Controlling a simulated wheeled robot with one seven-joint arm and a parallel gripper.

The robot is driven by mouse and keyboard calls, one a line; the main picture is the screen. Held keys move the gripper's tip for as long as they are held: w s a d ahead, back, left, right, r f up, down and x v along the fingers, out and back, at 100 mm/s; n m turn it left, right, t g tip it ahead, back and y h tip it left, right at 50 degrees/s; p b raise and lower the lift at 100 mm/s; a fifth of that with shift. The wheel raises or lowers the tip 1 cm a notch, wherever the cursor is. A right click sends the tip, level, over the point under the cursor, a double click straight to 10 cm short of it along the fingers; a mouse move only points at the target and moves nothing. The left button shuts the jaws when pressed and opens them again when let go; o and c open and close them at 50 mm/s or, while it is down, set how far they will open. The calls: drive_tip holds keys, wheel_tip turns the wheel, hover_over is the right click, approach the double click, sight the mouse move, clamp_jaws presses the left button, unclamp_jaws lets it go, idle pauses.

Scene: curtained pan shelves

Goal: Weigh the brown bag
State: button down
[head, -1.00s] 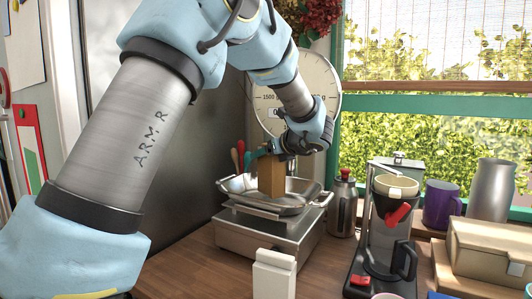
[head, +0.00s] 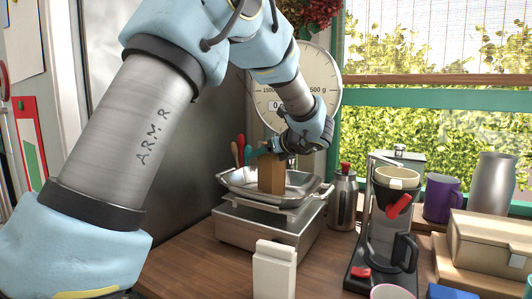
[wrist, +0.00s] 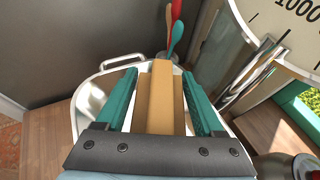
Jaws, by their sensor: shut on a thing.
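The brown bag (head: 272,176) stands upright, its lower part inside the metal pan (head: 232,182) of the scale (head: 262,228). My gripper (head: 264,152) is shut on the upper part of the bag. In the wrist view the bag (wrist: 163,100) lies between the two teal fingers of my gripper (wrist: 160,85). The pan (wrist: 92,98) shows behind it there. Whether the bag's bottom touches the pan cannot be told. The scale's round dial (head: 322,88) stands behind my gripper, partly covered by my arm; its needle is not clear.
A steel flask with a red top (head: 342,198) and a coffee maker (head: 392,225) stand right of the scale. A white carton (head: 274,272) is in front. Utensils (head: 236,154) stand behind the pan. A purple mug (head: 441,198) and a tan box (head: 492,250) are farther right.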

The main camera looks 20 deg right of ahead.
drive_tip(key=shift+f, duration=0.2)
idle(0.4)
unclamp_jaws()
drive_tip(key=b+v, duration=0.3)
drive_tip(key=v, duration=0.7)
drive_tip(key=shift+s+r+b, duration=0.2)
drive_tip(key=shift+s+b, duration=0.15)
drive_tip(key=shift+b, duration=0.05)
drive_tip(key=shift+c, duration=0.2)
clamp_jaws()
idle(0.4)
idle(0.5)
idle(0.4)
